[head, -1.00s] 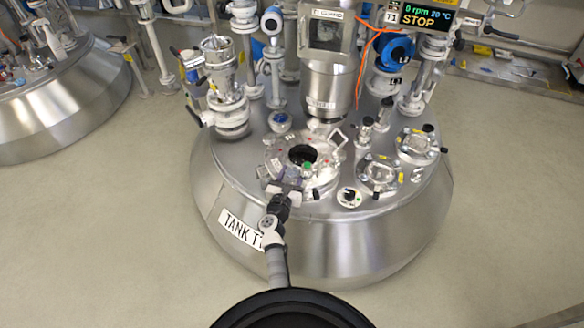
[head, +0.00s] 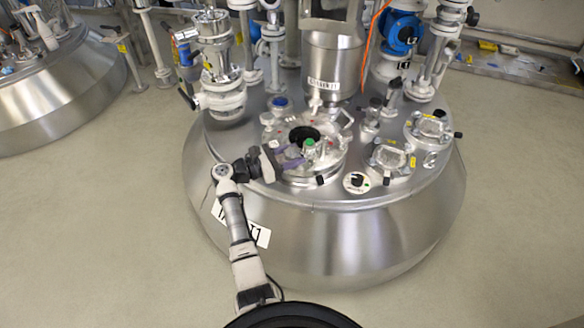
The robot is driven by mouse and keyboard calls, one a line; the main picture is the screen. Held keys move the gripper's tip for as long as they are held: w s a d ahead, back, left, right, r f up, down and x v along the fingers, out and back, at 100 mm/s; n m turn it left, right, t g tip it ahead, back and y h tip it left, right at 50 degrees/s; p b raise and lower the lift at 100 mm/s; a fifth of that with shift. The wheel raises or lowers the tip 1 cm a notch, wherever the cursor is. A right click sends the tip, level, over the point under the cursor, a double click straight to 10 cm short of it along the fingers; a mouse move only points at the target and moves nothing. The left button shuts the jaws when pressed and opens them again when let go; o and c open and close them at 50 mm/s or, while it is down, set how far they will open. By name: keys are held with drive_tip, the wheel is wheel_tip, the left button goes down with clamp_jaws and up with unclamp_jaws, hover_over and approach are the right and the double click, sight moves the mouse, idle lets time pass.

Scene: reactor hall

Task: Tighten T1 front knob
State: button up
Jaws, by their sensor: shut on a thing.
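Tank T1 (head: 330,240) is a large steel vessel with a round hatch (head: 330,162) on its top, open in a dark hole. My gripper (head: 299,155) comes in from the left, low over the hatch rim. Its greyish-purple fingers are shut at the knob's body beneath the green top. The exact contact is small and partly hidden.
A black-ended clamp (head: 320,180) sits on the rim right of my gripper. Two sight-glass ports (head: 388,160) (head: 429,127) lie to the right. A steel column (head: 335,65) stands behind the hatch, and a valve (head: 222,85) back left. The floor in front is clear.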

sight(293, 151)
drive_tip(key=m+g+b, duration=0.1)
drive_tip(key=g+b, duration=0.1)
drive_tip(key=b, duration=0.2)
drive_tip(key=m+g+h+b, duration=0.1)
drive_tip(key=m+g+b, duration=0.1)
drive_tip(key=b, duration=0.2)
drive_tip(key=m+g+b, duration=0.1)
drive_tip(key=g+b, duration=0.1)
drive_tip(key=b, duration=0.3)
drive_tip(key=shift+w+f+m+g+h, duration=0.1)
drive_tip(key=shift+f+m+g+h, duration=0.2)
drive_tip(key=shift+f+m+g, duration=0.1)
drive_tip(key=m+g+b, duration=0.1)
drive_tip(key=b, duration=0.1)
drive_tip(key=m+g+b, duration=0.1)
drive_tip(key=g+b, duration=0.1)
drive_tip(key=b, duration=0.1)
drive_tip(key=g+b, duration=0.1)
drive_tip(key=b, duration=0.1)
drive_tip(key=shift+d+r+m+g, duration=0.1)
drive_tip(key=shift+r+m+g, duration=0.2)
drive_tip(key=shift+m, duration=0.1)
drive_tip(key=shift+r+b, duration=0.1)
drive_tip(key=shift+b, duration=0.45)
drive_tip(key=shift+r+m+g+b, duration=0.2)
drive_tip(key=shift+m+g+b, duration=0.15)
drive_tip(key=shift+g, duration=0.15)
drive_tip(key=o, duration=0.8)
drive_tip(key=shift+o, duration=1)
drive_tip(key=shift+f, duration=0.1)
